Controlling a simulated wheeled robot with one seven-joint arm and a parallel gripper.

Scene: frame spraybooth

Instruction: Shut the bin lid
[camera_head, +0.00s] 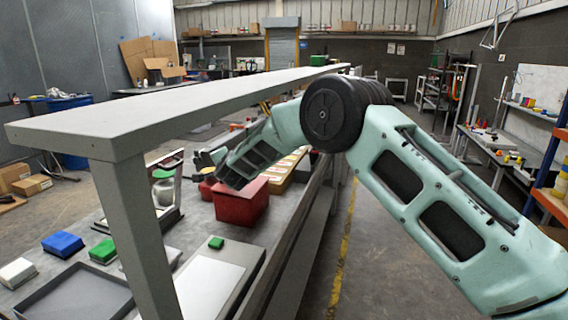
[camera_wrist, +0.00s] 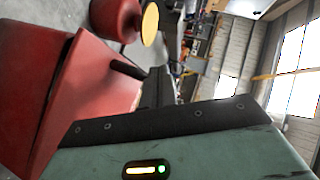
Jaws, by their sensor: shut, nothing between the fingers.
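A red bin (camera_head: 243,207) stands on the grey bench, right of centre under the raised grey shelf. My forearm crosses over its upper part, so the lid's angle is hard to tell in the head view. My gripper (camera_head: 203,159) is shut and empty, above and to the left of the bin. In the wrist view, the bin's red panels (camera_wrist: 95,92) fill the left side, close beside my dark shut fingers (camera_wrist: 158,88). I cannot tell whether the fingers touch the red panel.
A grey shelf (camera_head: 200,97) on posts runs above the bench near my arm. A red round object with a yellow end (camera_wrist: 150,24) is near the bin. Blue (camera_head: 62,244) and green blocks, a grey tray (camera_head: 75,296) and a white panel lie in front.

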